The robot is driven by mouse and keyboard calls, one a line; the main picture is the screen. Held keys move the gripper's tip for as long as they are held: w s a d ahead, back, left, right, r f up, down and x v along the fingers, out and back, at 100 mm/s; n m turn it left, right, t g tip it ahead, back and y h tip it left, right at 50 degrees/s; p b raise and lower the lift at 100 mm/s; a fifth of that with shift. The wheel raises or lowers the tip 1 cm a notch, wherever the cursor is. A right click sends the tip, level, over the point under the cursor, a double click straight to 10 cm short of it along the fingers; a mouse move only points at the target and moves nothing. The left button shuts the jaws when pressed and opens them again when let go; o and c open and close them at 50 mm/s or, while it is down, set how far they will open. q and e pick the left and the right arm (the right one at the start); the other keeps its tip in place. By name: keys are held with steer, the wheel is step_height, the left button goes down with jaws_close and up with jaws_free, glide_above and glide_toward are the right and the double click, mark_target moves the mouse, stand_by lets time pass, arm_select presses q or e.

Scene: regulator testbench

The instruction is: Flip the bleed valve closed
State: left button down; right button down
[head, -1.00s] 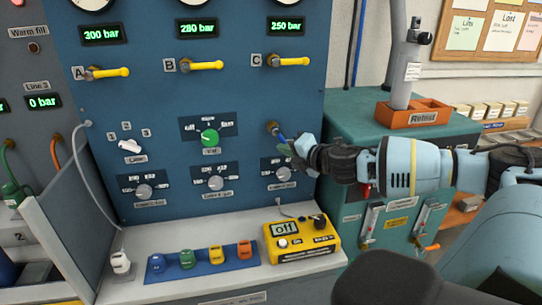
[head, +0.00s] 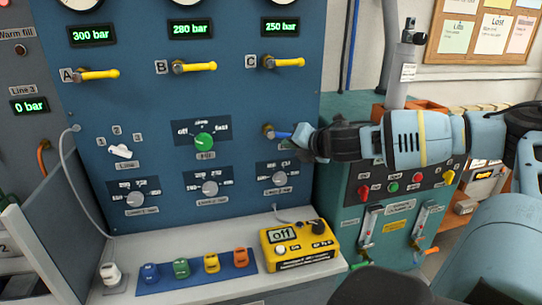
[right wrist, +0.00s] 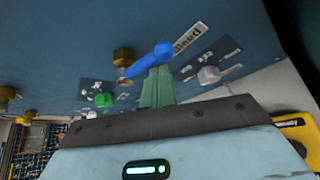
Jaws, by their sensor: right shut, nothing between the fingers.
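The bleed valve has a brass body and a blue lever (head: 281,135) on the blue panel, below the yellow handle C. In the head view the lever points right, nearly level. My right gripper (head: 300,141) is at the lever's free end, coming in from the right. In the right wrist view the blue lever (right wrist: 148,60) crosses just above the tips of the green fingers (right wrist: 156,88), which are shut with nothing between them. I cannot tell whether they touch the lever. The "Bleed" label (right wrist: 188,38) is beside it. My left gripper is not in view.
A green fill knob (head: 204,140) and selector knobs are left of and below the valve. A yellow meter (head: 300,245) and a blue tray (head: 143,288) with small coloured parts stand on the ledge below. A teal cabinet (head: 345,150) is at the right.

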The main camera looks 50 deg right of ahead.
arm_select(q)
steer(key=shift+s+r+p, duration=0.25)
steer(key=shift+p, duration=0.15)
arm_select(e)
steer(key=shift+d+r, duration=0.1)
steer(key=shift+r, duration=0.6)
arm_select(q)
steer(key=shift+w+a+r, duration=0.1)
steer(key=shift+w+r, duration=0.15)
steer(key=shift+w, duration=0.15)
arm_select(e)
steer(key=shift+d+r, duration=0.1)
steer(key=shift+r, duration=0.1)
steer(key=shift+f, duration=0.1)
